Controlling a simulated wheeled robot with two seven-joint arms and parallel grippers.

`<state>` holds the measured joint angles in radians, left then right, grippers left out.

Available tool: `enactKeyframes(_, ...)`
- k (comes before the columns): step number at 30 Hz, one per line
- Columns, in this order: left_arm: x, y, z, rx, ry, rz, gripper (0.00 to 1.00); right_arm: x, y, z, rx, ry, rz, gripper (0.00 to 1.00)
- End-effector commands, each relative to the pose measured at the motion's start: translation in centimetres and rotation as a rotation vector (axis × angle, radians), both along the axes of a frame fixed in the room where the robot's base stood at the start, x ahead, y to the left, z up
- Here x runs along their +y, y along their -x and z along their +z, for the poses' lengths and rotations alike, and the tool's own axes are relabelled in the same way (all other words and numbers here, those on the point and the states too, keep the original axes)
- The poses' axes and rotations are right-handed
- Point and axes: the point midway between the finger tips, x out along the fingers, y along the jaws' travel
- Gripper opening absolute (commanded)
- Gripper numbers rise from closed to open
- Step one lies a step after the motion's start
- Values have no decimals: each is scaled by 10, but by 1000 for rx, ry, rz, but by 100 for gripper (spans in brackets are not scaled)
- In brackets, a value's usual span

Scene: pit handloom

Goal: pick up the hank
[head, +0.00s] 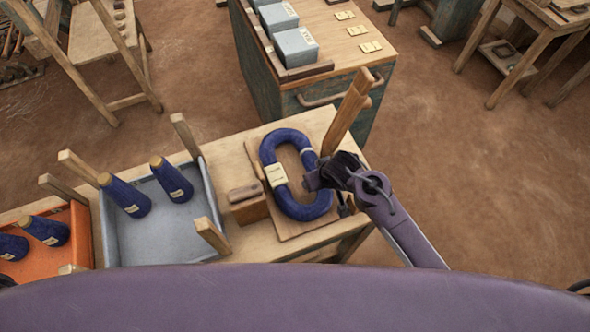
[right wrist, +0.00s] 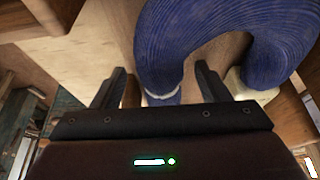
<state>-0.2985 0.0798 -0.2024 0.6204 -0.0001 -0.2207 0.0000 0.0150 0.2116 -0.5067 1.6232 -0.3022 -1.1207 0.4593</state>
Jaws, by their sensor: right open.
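The hank (head: 268,150) is a thick blue oval loop of yarn with a cream label and a white tie. It lies on a light wooden board (head: 256,163) on the bench. My right gripper (head: 318,177) is at the hank's right side, low over the board. In the right wrist view the hank (right wrist: 178,40) fills the top, and my right gripper (right wrist: 162,74) is open, with a finger on each side of the tied strand. I cannot tell whether the strand is fully between the fingers. My left gripper is not in view.
A wooden block (head: 249,208) sits just left of the board. A grey tray (head: 160,235) and an orange tray (head: 82,222) hold blue yarn cones. A cabinet (head: 330,50) with grey boxes is beyond.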

Motion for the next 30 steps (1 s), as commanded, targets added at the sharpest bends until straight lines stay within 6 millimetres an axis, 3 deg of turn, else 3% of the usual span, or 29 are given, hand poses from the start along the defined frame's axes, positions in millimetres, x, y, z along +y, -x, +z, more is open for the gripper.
enactKeyframes(4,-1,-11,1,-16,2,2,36,0,0,0,0,0,0,69)
enactKeyframes(16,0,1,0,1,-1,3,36,0,0,0,1,0,0,16)
enactKeyframes(25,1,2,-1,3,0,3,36,1,0,2,-1,-1,0,16)
enactKeyframes(30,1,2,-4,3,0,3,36,1,0,14,-2,-4,0,16)
